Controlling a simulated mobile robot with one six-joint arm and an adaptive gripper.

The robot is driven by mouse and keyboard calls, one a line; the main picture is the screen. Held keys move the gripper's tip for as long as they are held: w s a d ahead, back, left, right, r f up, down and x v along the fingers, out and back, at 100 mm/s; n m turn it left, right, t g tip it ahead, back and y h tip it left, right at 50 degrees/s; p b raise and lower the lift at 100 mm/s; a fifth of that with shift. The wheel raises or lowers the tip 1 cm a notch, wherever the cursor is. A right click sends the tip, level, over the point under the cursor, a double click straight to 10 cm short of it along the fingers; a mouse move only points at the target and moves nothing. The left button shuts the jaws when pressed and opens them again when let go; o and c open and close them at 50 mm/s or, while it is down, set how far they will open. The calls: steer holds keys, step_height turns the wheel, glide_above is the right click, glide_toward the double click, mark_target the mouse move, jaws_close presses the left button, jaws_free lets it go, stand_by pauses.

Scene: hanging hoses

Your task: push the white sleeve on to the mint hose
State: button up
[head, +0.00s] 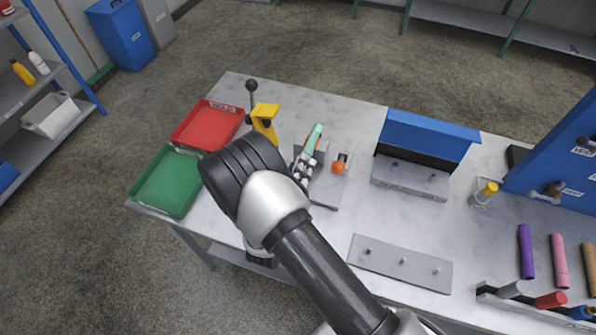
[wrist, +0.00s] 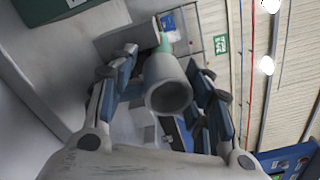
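The mint hose (head: 314,138) slants up from a grey fixture on the table, just beyond my gripper (head: 302,168) in the head view. In the wrist view a bit of the mint hose (wrist: 164,43) shows behind the far end of the white sleeve (wrist: 168,82). The sleeve looks grey in shade, with its open near end facing the camera. My gripper (wrist: 168,90) has a finger on each side of the sleeve and is shut on it. The sleeve is lined up with the hose; whether they touch or overlap is hidden.
An orange knob (head: 338,167) is right of the hose, and a yellow clamp (head: 265,117) is left. Red (head: 190,143) and green (head: 152,198) trays lie at the left. A blue-topped block (head: 428,133) and a pegged plate (head: 385,268) are at the right.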

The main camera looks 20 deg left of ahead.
steer(key=shift+o, duration=1.2)
steer(key=shift+w+d+r, duration=0.15)
steer(key=shift+d+r, duration=0.05)
steer(key=shift+r, duration=0.05)
steer(key=o, duration=0.4)
steer(key=shift+s+a+f, duration=0.1)
steer(key=shift+s+f, duration=0.05)
steer(key=shift+s, duration=0.05)
steer(key=shift+s, duration=0.1)
steer(key=s, duration=0.8)
steer(key=s+a, duration=0.1)
steer(key=s, duration=0.2)
steer(key=shift+s, duration=0.4)
